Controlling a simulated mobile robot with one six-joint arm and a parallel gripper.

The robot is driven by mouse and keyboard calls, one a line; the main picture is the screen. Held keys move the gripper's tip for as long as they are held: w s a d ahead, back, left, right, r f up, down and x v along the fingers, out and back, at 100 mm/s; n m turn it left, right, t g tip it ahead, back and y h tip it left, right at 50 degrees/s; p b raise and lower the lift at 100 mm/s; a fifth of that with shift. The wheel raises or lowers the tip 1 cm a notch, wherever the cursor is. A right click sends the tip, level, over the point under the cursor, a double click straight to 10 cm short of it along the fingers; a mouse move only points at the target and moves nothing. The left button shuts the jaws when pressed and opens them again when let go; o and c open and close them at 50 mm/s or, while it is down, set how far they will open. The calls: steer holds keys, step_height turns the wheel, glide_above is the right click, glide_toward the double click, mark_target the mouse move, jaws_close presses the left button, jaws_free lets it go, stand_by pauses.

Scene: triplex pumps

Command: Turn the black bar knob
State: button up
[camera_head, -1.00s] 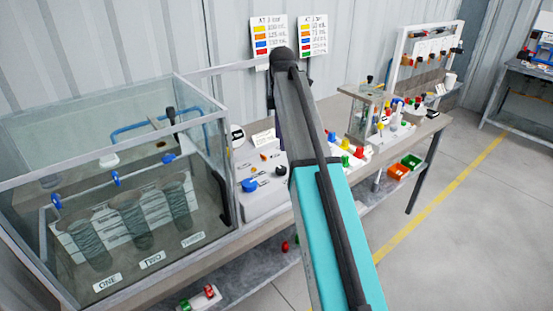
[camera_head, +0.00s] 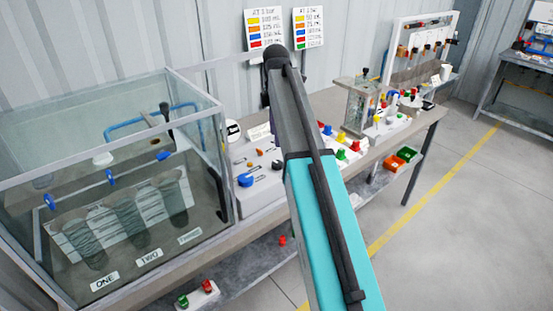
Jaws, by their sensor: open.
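A grey control box (camera_head: 253,203) stands on the bench just right of the glass tank. Its sloped top carries a blue knob (camera_head: 245,180), small orange knobs (camera_head: 250,163) and a small dark knob (camera_head: 277,164) close to my arm's left edge. The dark knob looks like the black bar knob, but it is too small to read its angle. My arm, grey above and turquoise below, rises across the middle of the picture and covers the box's right side. My gripper does not show; the far end of the arm is hidden behind the upper link.
The glass tank (camera_head: 216,137) with blue valves and labelled cylinders fills the left. Right of my arm, a panel with coloured knobs (camera_head: 341,154) and a clear case (camera_head: 357,108) stand on the bench. Floor at right is open.

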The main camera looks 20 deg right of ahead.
mark_target(276, 163)
steer(key=shift+f+p, duration=1.3)
steer(key=shift+f, duration=4.4)
steer(key=c, duration=1.1)
steer(key=shift+o, duration=0.2)
